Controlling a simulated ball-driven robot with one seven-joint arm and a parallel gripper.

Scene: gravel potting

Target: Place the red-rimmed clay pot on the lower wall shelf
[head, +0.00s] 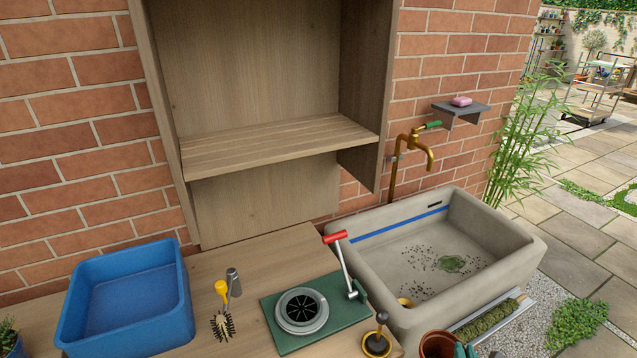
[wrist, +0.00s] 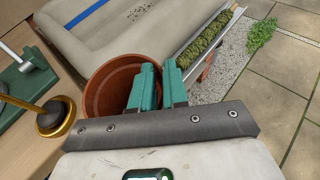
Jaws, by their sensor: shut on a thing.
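The clay pot (wrist: 104,91) is orange-brown with a reddish rim, and it looks empty. It shows in part at the bottom edge of the head view (head: 430,347). My gripper (wrist: 160,78) has green fingers closed on the pot's right wall, one finger inside and one outside. The fingers also show in the head view (head: 465,351). The pot is in front of the stone sink; its underside is hidden. A slatted wooden wall shelf (head: 270,145) stands empty inside a wall unit, above and left of the pot. Only this shelf level shows in the unit.
The stone sink (head: 520,250) has a brass tap (head: 414,155) above it. The worktop holds a blue basin (head: 125,295), brushes (head: 222,318), a green-based device (head: 310,318) with a raised red-handled lever (head: 336,238), and a black-knobbed tool (head: 377,340). A grey bracket (head: 462,111) holds pink soap.

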